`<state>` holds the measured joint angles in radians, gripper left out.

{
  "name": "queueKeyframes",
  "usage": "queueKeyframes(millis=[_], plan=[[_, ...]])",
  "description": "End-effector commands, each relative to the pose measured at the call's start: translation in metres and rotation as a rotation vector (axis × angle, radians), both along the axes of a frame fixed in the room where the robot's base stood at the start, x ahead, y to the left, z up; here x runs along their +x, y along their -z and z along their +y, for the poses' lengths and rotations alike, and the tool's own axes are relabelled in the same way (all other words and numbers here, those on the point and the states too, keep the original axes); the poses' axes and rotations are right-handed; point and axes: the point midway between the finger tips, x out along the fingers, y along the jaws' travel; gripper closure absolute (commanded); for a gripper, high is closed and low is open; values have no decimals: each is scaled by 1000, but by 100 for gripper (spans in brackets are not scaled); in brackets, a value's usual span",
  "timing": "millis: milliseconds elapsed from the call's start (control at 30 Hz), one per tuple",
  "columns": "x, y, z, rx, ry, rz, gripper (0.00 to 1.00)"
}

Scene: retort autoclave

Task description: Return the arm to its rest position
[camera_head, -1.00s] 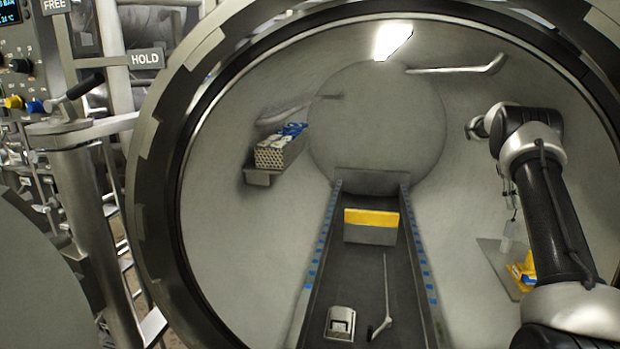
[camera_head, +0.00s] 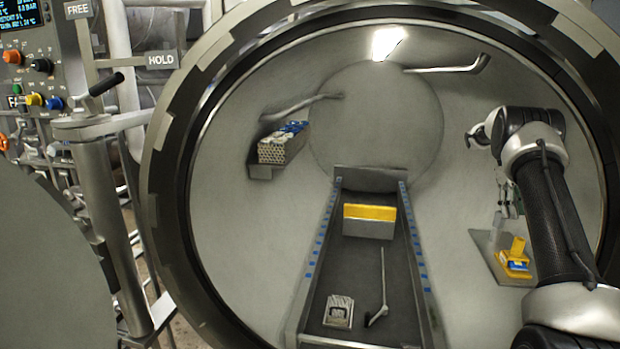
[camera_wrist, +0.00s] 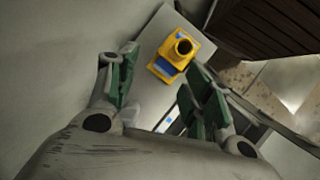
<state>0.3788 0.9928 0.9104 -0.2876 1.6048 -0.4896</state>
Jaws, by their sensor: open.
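My arm (camera_head: 550,200) reaches into the round chamber along its right side, bent at the elbow with the forearm hanging down. My gripper (camera_head: 509,206) is partly hidden behind my arm in the head view. In the wrist view my gripper (camera_wrist: 160,85) shows its green-padded fingers spread apart with nothing between them. A yellow device with a round opening (camera_wrist: 172,58) lies beyond the fingertips, apart from them. It also shows in the head view (camera_head: 515,258), on a grey side plate (camera_head: 488,250) below my gripper.
The chamber's thick rim (camera_head: 165,190) surrounds my arm. A rail track (camera_head: 360,265) runs down the middle, bearing a yellow-topped block (camera_head: 370,214), a small metal piece (camera_head: 338,311) and a thin rod (camera_head: 383,280). A left shelf (camera_head: 262,171) holds a bundle of tubes (camera_head: 278,150).

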Motion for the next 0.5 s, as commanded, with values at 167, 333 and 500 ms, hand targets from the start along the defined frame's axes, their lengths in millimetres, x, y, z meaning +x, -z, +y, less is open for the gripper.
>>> queueKeyframes(millis=[167, 333, 500], plan=[[-13, 26, 11, 7, 53, -5, 50], [-31, 25, 32, 6, 114, -42, 50], [-54, 4, 64, 2, 169, -101, 50]])
